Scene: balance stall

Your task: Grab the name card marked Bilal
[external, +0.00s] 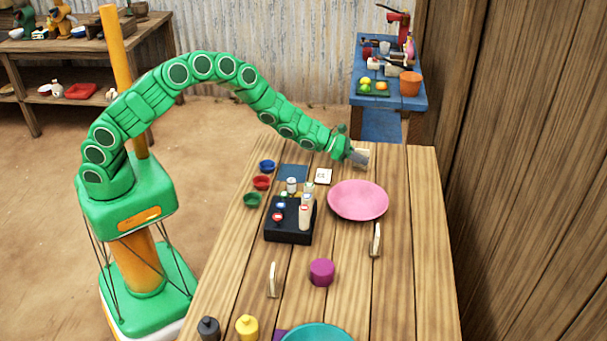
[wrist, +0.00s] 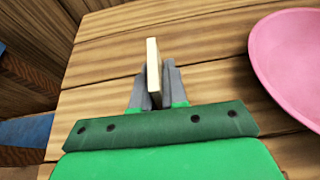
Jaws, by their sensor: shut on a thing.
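My gripper (wrist: 155,88) is shut on a thin pale card (wrist: 153,65), seen edge-on between the two grey fingers in the wrist view. In the external view my gripper (external: 357,157) is at the far end of the wooden table with the card (external: 363,158) at its tip. No name on the held card can be read. Two similar pale cards stand on the table, one (external: 273,280) left of the purple round thing and one (external: 376,240) in front of the pink bowl. Their writing cannot be read either.
A pink bowl (external: 358,201) lies close to my gripper and also shows in the wrist view (wrist: 292,60). A black tray (external: 288,234) holds several small items. The table's right side is clear.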

